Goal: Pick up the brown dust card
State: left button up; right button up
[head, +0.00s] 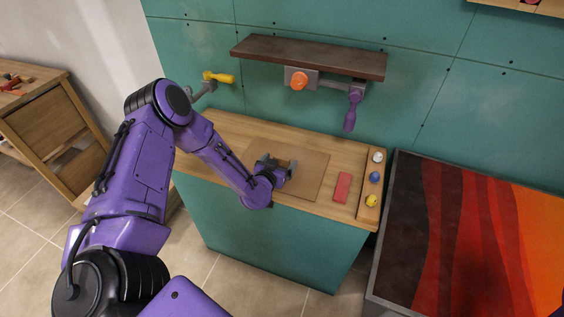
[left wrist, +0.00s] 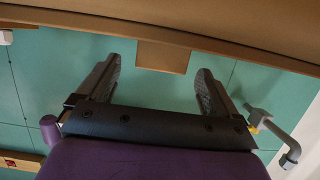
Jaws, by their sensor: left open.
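The brown dust card (left wrist: 162,57) shows in the left wrist view as a small plain rectangle, in line with the gap between my left fingertips. In the head view a small brown piece (head: 283,163), which looks like this card, shows at the left gripper. My left gripper (head: 276,165) is low over the worktop, with its fingers apart. In the left wrist view the left gripper (left wrist: 160,72) has a clear gap on both sides of the card, and I see no finger touching it. My right gripper is out of view.
A flat brown mat (head: 309,175) lies on the wooden worktop (head: 230,127). A red block (head: 342,187) and a tray (head: 366,205) with several coloured knobs are to the right. A dark shelf (head: 300,56) with a purple-handled tool (head: 351,110) hangs above.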

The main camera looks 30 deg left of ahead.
pick_arm(q)
jog(key=shift+w+a+f, duration=0.15)
jog(key=shift+w+f, duration=0.05)
jog(key=shift+w, duration=0.2)
jog(key=c, duration=1.3)
